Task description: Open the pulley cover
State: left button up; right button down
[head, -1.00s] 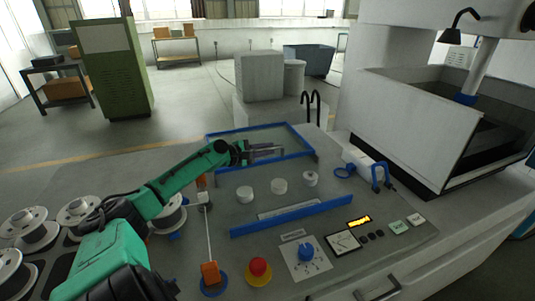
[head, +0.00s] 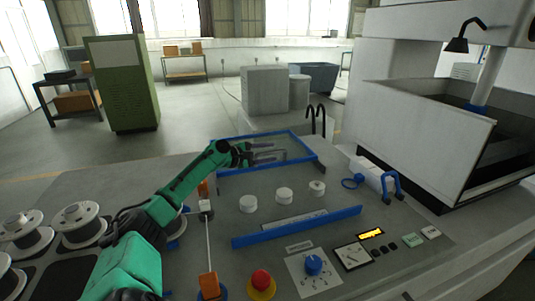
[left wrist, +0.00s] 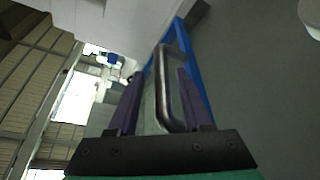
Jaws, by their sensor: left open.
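The pulley cover (head: 304,141) is a see-through panel in a blue frame at the back of the machine deck. I cannot tell its exact tilt. In the left wrist view a bent metal handle (left wrist: 162,95) stands beside its blue edge. My left gripper (head: 281,151) is over the framed area with its fingers apart. In the left wrist view the handle lies between the fingers of this gripper (left wrist: 157,75); contact cannot be told. Several white pulleys (head: 284,195) sit on the deck in front of the frame. My right gripper is out of view.
A blue bar (head: 297,228) runs in front of the pulleys. Nearer are a red stop button (head: 261,279), a blue knob (head: 313,264) and an orange-ended lever (head: 208,284). Wire spools (head: 82,217) stand left; a large grey tank (head: 425,130) rises right.

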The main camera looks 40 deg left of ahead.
pick_arm(q)
jog(key=shift+v, duration=2.15)
send_near(259, 154)
jog(key=shift+s+a+r, duration=0.15)
jog(key=shift+s, duration=0.1)
